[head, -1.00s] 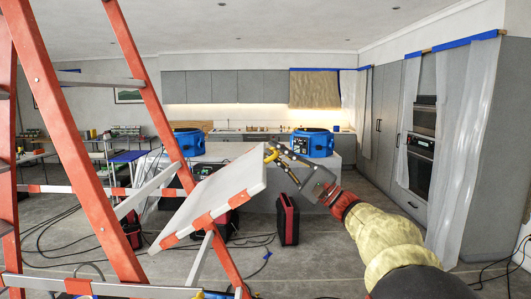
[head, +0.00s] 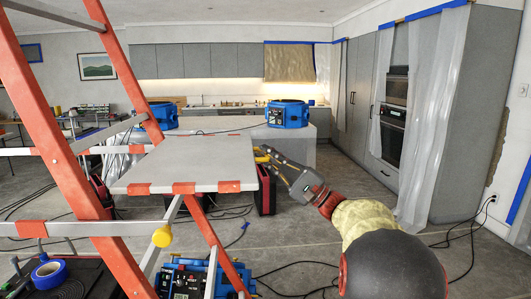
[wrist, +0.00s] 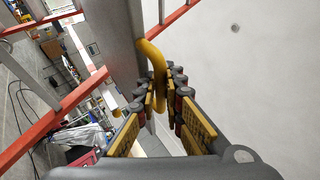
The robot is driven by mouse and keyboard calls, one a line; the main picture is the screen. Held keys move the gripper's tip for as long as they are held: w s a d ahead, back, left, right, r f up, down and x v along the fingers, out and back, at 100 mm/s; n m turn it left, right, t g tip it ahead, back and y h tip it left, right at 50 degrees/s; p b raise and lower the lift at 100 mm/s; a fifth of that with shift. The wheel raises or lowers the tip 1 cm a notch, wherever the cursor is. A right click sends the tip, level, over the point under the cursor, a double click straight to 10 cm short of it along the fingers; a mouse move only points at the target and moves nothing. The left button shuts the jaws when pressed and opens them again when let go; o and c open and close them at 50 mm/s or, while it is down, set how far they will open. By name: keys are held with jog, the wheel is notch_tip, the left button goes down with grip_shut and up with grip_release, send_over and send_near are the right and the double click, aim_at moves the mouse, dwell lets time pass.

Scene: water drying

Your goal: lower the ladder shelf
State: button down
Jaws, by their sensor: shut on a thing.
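The ladder shelf (head: 195,163) is a pale grey board with orange brackets on its edges. It lies close to level, out to the right of the orange ladder (head: 62,130). My gripper (head: 264,156) is at the shelf's right edge. In the wrist view my gripper (wrist: 166,85) is shut on a curved yellow handle (wrist: 152,62) on the shelf's edge. The shelf shows there as a grey band (wrist: 112,35). The gripped part of the handle is partly hidden between the finger pads.
A blue drying machine (head: 288,114) stands on the counter behind. Another blue machine (head: 190,280) is on the floor below the shelf. Black cables cross the floor. Plastic-draped tall cabinets (head: 432,120) stand at right.

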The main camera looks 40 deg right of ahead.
jog(key=shift+w+f, duration=0.1)
jog(key=shift+f, duration=0.55)
jog(key=c, duration=2.2)
grip_release()
jog(key=shift+r, duration=0.25)
jog(key=shift+s+d+f, duration=0.1)
jog(key=shift+s, duration=0.1)
jog(key=v, duration=1.1)
jog(key=shift+s+d+f, duration=0.15)
jog(key=shift+s, duration=0.1)
